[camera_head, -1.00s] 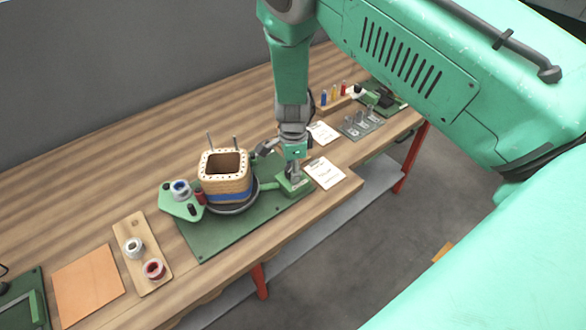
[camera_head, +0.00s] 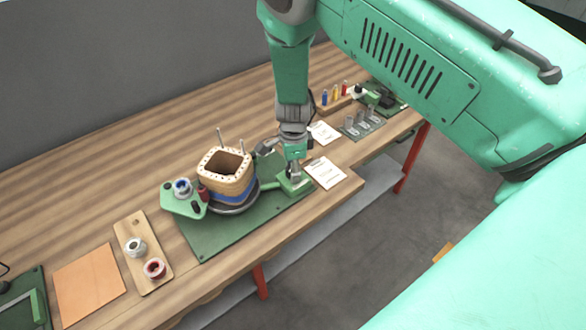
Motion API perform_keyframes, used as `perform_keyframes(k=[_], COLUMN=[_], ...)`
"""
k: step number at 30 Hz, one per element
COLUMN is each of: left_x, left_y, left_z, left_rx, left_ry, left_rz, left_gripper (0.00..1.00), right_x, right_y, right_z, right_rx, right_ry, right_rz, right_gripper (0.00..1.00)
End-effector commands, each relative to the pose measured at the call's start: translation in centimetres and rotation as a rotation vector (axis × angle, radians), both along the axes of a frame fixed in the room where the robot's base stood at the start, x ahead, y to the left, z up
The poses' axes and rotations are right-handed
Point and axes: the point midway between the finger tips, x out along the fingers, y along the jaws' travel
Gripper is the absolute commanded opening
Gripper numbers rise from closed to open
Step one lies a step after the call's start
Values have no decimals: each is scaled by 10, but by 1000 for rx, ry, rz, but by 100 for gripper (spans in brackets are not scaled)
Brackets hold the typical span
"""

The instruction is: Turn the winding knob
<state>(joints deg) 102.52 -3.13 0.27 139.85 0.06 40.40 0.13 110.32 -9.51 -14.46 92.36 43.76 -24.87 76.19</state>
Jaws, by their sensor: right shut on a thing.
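The winding machine has a green base plate (camera_head: 210,237) on the wooden bench. A square coil former (camera_head: 227,174) with a tan top, a blue band and two upright pins stands on its round turntable. A small green housing (camera_head: 294,186) sits at the right end of the plate. My right gripper (camera_head: 292,173) points down at this housing and is shut on the winding knob, which is mostly hidden by the fingers. My left gripper is not in view.
A wooden board (camera_head: 158,284) with two spools and an orange sheet (camera_head: 89,283) lie to the left. Paper cards (camera_head: 325,173), a grey tray (camera_head: 361,124) and coloured bottles are to the right. My green arm covers the right side.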

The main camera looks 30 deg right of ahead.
Motion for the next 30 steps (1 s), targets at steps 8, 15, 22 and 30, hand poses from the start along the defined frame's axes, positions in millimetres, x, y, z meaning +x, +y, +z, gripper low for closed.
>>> perform_keyframes(k=[8,15,22,30], left_x=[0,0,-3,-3], left_y=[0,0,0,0], left_z=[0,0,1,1], left_rx=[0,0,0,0], left_ry=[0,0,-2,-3], left_rz=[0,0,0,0], left_gripper=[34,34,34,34], right_x=[5,2,1,3], right_y=[-1,-1,-1,-1], right_z=[3,2,10,62], right_rx=[-3,-2,-2,-4], right_ry=[-13,-7,-6,-8], right_rz=[0,0,1,0], right_gripper=[42,55,55,55])
